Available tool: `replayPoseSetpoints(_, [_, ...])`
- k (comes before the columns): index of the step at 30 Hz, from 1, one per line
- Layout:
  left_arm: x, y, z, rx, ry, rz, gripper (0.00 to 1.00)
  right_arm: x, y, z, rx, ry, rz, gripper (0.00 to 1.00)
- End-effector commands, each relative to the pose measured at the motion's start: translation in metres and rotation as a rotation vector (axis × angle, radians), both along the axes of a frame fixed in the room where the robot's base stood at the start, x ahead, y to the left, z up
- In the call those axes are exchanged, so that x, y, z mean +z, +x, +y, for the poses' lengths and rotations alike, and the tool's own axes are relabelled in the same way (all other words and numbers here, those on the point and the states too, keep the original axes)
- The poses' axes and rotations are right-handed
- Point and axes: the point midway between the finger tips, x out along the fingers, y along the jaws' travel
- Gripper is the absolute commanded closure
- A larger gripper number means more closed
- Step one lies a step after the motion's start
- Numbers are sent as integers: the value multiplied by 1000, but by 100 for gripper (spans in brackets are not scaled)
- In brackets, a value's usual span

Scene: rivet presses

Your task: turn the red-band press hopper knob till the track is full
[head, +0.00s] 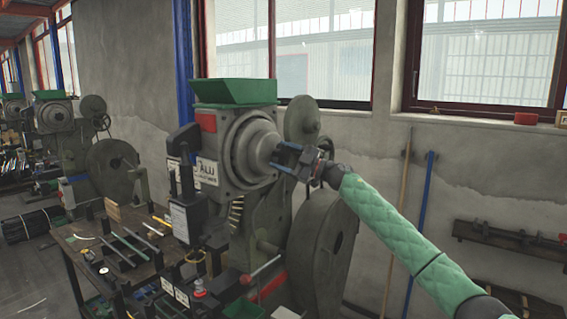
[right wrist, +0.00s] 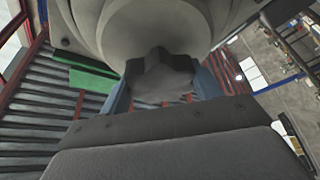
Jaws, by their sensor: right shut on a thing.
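The red-band press (head: 245,190) stands mid-view in the head view, with a red patch (head: 207,122) on its upper body and a green hopper (head: 235,92) on top. A round grey drum (head: 252,140) faces right, with the hopper knob at its centre. My right gripper (head: 278,153) reaches in from the right and is shut on the knob. In the right wrist view the dark, faceted knob (right wrist: 162,78) sits between the blue fingers. A slanting row of brassy pieces (head: 237,212), seemingly the track, shows below the drum; its fill is unclear. My left gripper is out of view.
A large flywheel (head: 322,250) stands below my right arm. A workbench (head: 75,235) with tools and small parts lies left of the press. Another green-hopper press (head: 55,115) stands farther back left. A blue pole (head: 420,220) and a wooden one lean on the wall.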

Motion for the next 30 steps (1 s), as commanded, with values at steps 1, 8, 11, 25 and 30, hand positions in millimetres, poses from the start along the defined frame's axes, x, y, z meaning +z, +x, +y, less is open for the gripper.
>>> replayPoseSetpoints(1, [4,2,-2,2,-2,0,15,0,0,-1,-1,-26,-37,60])
replayPoseSetpoints(8, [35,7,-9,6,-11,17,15,0,0,-1,0,-154,-213,60])
replayPoseSetpoints(11, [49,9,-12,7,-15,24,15,0,0,-1,-1,-207,-286,60])
replayPoseSetpoints(25, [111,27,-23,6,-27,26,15,0,0,0,1,-393,-539,60])
replayPoseSetpoints(30, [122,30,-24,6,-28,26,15,0,0,0,1,-423,-579,60])
